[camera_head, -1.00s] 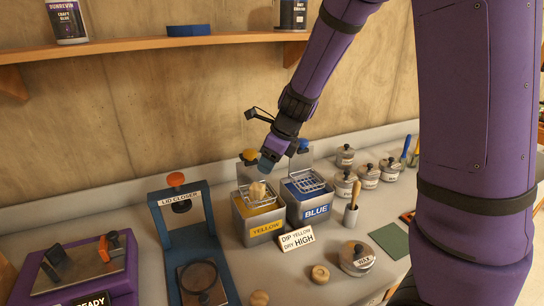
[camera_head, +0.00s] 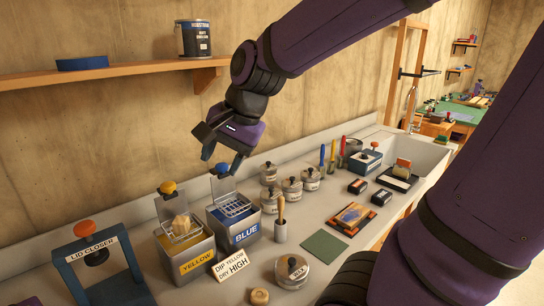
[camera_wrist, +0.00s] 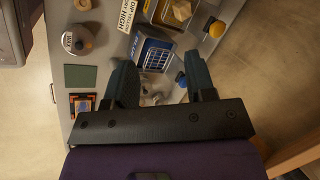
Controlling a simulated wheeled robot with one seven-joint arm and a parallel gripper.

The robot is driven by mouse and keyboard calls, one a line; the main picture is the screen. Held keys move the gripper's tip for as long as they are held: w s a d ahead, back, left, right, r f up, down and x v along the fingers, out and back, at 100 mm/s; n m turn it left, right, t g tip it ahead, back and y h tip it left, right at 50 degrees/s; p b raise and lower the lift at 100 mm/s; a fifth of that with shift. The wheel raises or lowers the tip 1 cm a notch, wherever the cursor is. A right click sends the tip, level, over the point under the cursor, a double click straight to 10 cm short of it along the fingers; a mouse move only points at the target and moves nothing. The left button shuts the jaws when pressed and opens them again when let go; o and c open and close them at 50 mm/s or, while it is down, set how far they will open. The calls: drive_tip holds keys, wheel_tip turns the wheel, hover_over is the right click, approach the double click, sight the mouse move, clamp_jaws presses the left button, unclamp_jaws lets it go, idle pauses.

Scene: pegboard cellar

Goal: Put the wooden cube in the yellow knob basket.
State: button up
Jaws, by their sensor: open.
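The wooden cube (camera_head: 181,224) rests tilted in the yellow knob basket (camera_head: 184,236), a wire basket at the yellow-labelled tank (camera_head: 197,266). The yellow knob (camera_head: 167,187) tops its back plate. In the wrist view the cube (camera_wrist: 182,11) shows at the top edge, with the yellow knob (camera_wrist: 217,28) to its right. My gripper (camera_head: 222,160) is open and empty, above and behind the blue tank (camera_head: 245,234) and its blue knob (camera_head: 222,169). In the wrist view nothing lies between my fingertips (camera_wrist: 162,82); the cube is well beyond them.
The blue basket (camera_head: 236,209) stands right beside the yellow one. A sign (camera_head: 230,264), lidded jars (camera_head: 291,190), a wax tin (camera_head: 292,271) and a brush in a holder (camera_head: 281,228) crowd the counter. The lid closer (camera_head: 98,258) stands left. A shelf (camera_head: 110,71) juts from the wall.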

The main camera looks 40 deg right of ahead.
drive_tip(key=s+d+r+n+t+h, duration=0.1)
drive_tip(key=s+d+r+n+h, duration=0.1)
drive_tip(key=s+n, duration=0.8)
drive_tip(key=shift+s+d+r+n+h, duration=0.15)
drive_tip(key=shift+s+r+n+h, duration=0.35)
drive_tip(key=shift+s, duration=0.3)
